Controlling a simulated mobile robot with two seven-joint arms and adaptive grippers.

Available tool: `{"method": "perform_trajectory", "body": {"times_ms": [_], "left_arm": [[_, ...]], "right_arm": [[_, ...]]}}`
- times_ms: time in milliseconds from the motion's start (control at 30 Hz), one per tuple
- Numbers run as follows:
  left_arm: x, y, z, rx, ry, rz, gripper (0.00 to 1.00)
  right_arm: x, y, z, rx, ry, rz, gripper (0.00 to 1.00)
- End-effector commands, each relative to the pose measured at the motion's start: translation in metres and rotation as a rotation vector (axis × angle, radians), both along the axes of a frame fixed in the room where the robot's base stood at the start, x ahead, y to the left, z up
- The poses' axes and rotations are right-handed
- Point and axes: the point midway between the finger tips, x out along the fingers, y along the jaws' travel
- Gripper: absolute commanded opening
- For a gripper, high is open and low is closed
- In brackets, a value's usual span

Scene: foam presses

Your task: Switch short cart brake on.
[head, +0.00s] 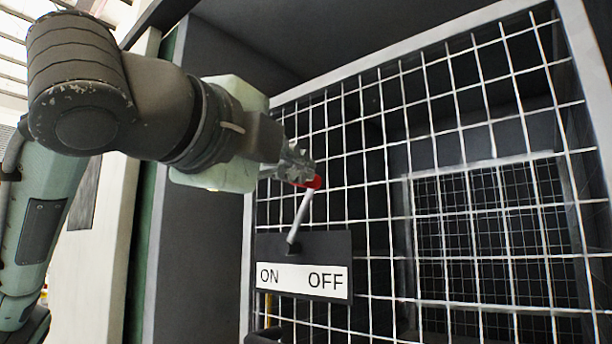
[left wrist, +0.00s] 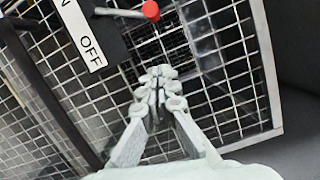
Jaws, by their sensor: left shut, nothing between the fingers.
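The brake lever (head: 300,216) is a light metal rod with a red knob (head: 313,183), rising from a dark plate (head: 342,246). It leans slightly right of upright. A white label (head: 296,278) below it reads ON at left and OFF at right. My left gripper (head: 299,168) is shut and empty, its fingertips by the knob and partly covering it in the head view. In the left wrist view the red knob (left wrist: 151,10) is at the top edge, above and apart from the shut fingertips (left wrist: 160,85). My right gripper is not in view.
A wire mesh panel (head: 440,135) in a light metal frame stands behind the lever, part of the cart. A second mesh (head: 490,240) shows deeper inside. A dark bar (left wrist: 45,85) runs beside the label in the left wrist view.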

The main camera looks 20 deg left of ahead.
Motion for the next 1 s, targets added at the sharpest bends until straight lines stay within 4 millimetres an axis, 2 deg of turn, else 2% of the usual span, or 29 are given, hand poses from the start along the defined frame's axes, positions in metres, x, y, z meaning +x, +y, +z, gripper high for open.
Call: {"method": "perform_trajectory", "body": {"times_ms": [167,333,567,600,733,1000], "left_arm": [[0.021,-0.002,0.000,-0.001,0.005,0.001,0.00],[0.056,-0.006,0.002,-0.001,0.006,0.001,0.00],[0.102,-0.008,0.005,-0.001,0.003,0.004,0.00],[0.103,0.002,0.007,-0.003,0.001,0.006,0.00],[0.108,0.017,0.010,-0.002,0.002,0.004,0.00],[0.111,0.027,0.012,0.000,0.001,0.000,0.00]], "right_arm": [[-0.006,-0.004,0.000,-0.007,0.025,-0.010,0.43],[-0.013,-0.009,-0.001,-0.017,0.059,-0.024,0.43],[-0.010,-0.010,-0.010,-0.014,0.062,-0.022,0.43],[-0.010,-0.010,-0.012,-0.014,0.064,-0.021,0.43],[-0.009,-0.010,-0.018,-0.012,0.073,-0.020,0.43],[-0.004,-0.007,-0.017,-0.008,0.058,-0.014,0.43]]}}
